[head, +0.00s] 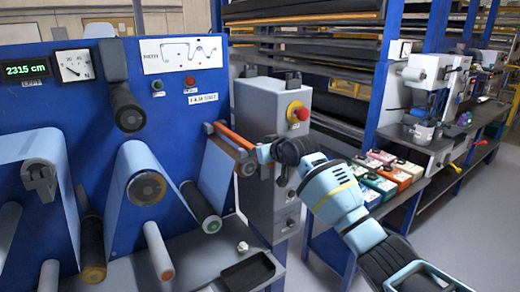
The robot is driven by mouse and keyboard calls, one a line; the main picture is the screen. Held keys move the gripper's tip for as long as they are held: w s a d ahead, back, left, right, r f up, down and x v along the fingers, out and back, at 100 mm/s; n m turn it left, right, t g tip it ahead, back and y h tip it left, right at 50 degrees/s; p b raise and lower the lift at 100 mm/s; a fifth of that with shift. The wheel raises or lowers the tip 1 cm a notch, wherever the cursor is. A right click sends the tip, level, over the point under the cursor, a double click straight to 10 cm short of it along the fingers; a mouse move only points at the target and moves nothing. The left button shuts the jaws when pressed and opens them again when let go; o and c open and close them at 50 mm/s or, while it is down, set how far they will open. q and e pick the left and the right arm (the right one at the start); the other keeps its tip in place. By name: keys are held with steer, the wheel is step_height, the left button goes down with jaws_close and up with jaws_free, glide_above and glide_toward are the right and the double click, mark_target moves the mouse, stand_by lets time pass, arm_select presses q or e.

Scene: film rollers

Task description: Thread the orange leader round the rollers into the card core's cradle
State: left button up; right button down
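The orange leader (234,136) is a thin straight bar at the end of the pale blue film (215,172), slanting down toward the right. It lies at the grey cradle (209,128), right of the blue panel. The card core (248,168) shows as a brown round end just below the leader's near end. My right gripper (263,153) is at that near end, its pale blue fingertips close together and seemingly shut on it. The film runs up from a dark lower roller (204,212) to the leader. My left gripper is out of view.
Several rollers stick out from the blue panel (100,55), including a large one (147,188) with film over it. A grey control box (270,140) with a red stop button (298,112) stands close behind my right gripper. A bench with colored boxes (392,172) is at right.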

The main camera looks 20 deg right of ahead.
stand_by(0.4)
jaws_free()
steer(key=shift+f, duration=0.1)
stand_by(0.5)
steer(key=shift+s, duration=0.1)
stand_by(0.6)
steer(key=shift+f+v, duration=0.25)
steer(key=shift+v, duration=0.9)
steer(key=shift+s+d, duration=0.1)
steer(key=shift+s, duration=0.05)
steer(key=shift+f+v, duration=0.2)
steer(key=shift+v, duration=0.95)
steer(key=shift+s, duration=0.15)
steer(key=shift+f+v, duration=0.25)
steer(key=shift+v, duration=0.95)
